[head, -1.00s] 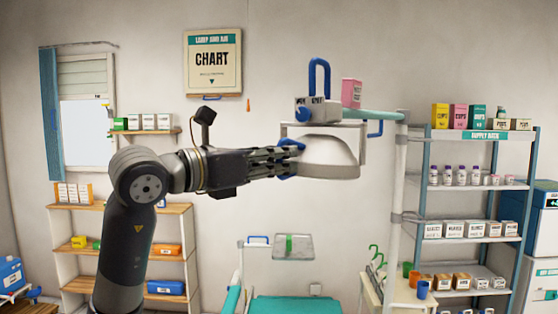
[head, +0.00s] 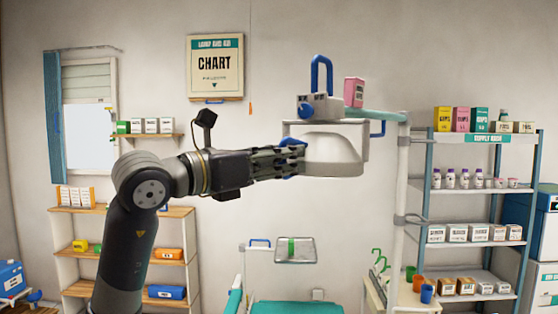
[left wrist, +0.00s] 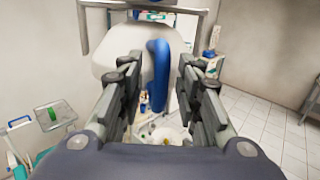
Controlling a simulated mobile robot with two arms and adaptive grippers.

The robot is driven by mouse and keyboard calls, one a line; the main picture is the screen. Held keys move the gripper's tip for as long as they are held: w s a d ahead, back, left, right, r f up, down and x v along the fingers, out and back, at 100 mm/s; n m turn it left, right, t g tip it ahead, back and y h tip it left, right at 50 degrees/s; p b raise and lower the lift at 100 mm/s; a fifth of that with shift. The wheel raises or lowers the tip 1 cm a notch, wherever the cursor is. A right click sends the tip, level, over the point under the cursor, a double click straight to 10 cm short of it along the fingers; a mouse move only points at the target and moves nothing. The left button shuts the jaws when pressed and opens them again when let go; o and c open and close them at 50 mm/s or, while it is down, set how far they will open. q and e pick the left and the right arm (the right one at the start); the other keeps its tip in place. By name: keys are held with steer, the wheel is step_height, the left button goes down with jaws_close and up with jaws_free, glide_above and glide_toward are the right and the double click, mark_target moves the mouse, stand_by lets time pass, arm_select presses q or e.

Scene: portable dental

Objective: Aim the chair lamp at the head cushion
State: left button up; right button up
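The chair lamp (head: 335,152) is a pale lamp head in a white yoke, hung from a teal arm on a white pole. Its blue handle (left wrist: 158,72) stands between the fingers of my left gripper (left wrist: 160,85) in the left wrist view. The fingers are apart, with a visible gap on each side of the handle. In the head view my left gripper (head: 300,160) reaches the lamp's left side and hides most of that handle. A teal chair surface (head: 298,307) shows at the bottom edge; I cannot tell whether it is the head cushion. My right gripper is out of view.
A blue loop (head: 321,74) and a pink box (head: 354,92) sit above the lamp. A small tray (head: 295,250) is below it. A supply rack (head: 425,190) stands right, and a cart with cups (head: 415,284) stands nearer the pole.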

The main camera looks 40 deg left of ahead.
arm_select(q)
steer(key=v, duration=1.2)
stand_by(0.5)
